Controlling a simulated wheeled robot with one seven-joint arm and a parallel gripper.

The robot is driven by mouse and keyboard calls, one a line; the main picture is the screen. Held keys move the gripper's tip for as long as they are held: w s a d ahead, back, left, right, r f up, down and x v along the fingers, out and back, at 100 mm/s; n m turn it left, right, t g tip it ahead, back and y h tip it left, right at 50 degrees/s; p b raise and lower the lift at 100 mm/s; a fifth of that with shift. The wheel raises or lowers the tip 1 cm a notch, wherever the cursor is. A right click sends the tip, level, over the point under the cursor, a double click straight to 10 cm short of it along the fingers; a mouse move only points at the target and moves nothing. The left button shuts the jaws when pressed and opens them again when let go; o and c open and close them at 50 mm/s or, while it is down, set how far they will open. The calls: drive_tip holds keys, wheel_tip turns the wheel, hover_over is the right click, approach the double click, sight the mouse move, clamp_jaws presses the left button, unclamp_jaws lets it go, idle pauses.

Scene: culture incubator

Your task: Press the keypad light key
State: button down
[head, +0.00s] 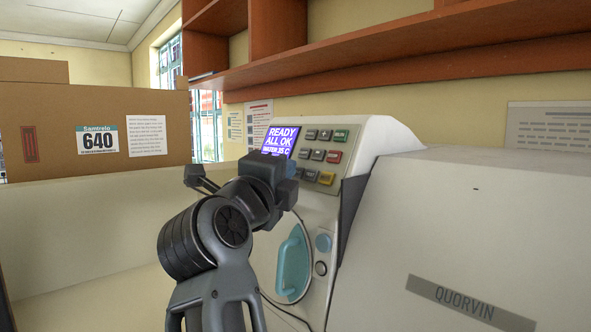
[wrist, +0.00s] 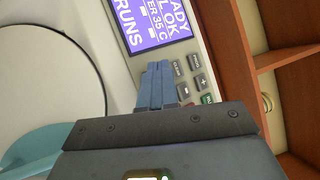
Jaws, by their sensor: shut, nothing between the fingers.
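The keypad (head: 318,156) is on the sloped front panel of the white incubator, right of its lit purple display (head: 281,140). The key labels are too small for me to tell which is the light key. My gripper (head: 288,168) is in front of the panel, at the keypad's lower left. In the wrist view its blue fingers (wrist: 158,72) are shut and empty, beside grey keys (wrist: 194,61); whether they touch is unclear.
A teal handle (head: 293,263) on a round door is below the panel. A grey-white machine labelled Quorvin (head: 470,300) stands close at the right. A wooden shelf (head: 400,80) runs above. A cardboard box (head: 90,155) is at the back left.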

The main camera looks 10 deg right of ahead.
idle(0.6)
drive_tip(key=shift+s+a+r+p, duration=0.2)
drive_tip(key=shift+s+a+p, duration=0.05)
drive_tip(key=shift+a+p, duration=0.1)
drive_tip(key=s+a+r, duration=0.1)
drive_tip(key=s+a, duration=0.1)
drive_tip(key=a, duration=0.1)
drive_tip(key=s+a+r, duration=0.1)
drive_tip(key=shift+a+r, duration=0.2)
drive_tip(key=shift+r, duration=0.15)
idle(0.4)
drive_tip(key=shift+s, duration=0.1)
